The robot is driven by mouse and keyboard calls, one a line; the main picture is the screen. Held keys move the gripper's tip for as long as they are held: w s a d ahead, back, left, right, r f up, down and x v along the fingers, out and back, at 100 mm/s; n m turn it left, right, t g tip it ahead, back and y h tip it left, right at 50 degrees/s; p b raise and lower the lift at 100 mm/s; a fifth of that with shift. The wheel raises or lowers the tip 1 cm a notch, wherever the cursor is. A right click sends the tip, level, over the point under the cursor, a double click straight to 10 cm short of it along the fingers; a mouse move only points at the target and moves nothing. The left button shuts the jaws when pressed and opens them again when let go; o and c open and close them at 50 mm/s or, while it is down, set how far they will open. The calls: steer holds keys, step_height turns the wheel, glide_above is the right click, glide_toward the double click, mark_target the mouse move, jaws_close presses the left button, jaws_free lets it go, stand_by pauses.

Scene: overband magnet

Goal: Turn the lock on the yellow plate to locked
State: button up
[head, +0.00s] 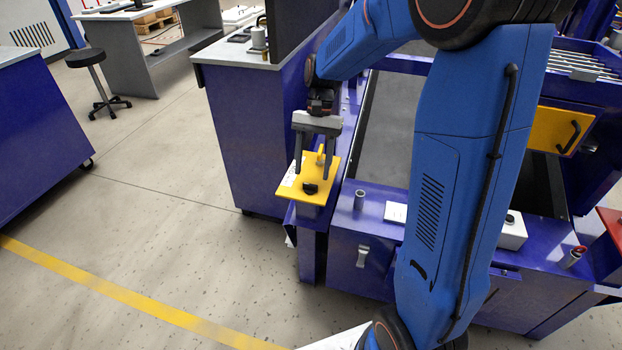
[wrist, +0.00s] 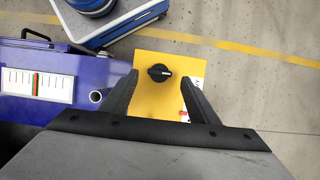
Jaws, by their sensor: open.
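The yellow plate (head: 325,192) sits on a blue post at the near left corner of the blue machine. A black rotary knob (head: 310,188) is on it, and a yellow upright part stands behind the knob in the head view. In the wrist view the yellow plate (wrist: 148,100) shows the black knob (wrist: 159,72) with a pale line on it, and partly hidden print at the right. My gripper (head: 318,168) is open above the plate. In the wrist view its fingers (wrist: 160,92) are apart on either side of the plate, with the knob beyond the tips. I cannot tell any contact.
A scale with a red and green mark (wrist: 38,84) lies left in the wrist view. Open floor (head: 180,200) is to the left.

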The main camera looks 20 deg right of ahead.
mark_target(311, 184)
steer(key=shift+x, duration=1.95)
steer(key=c, duration=1.1)
steer(key=shift+o, duration=0.2)
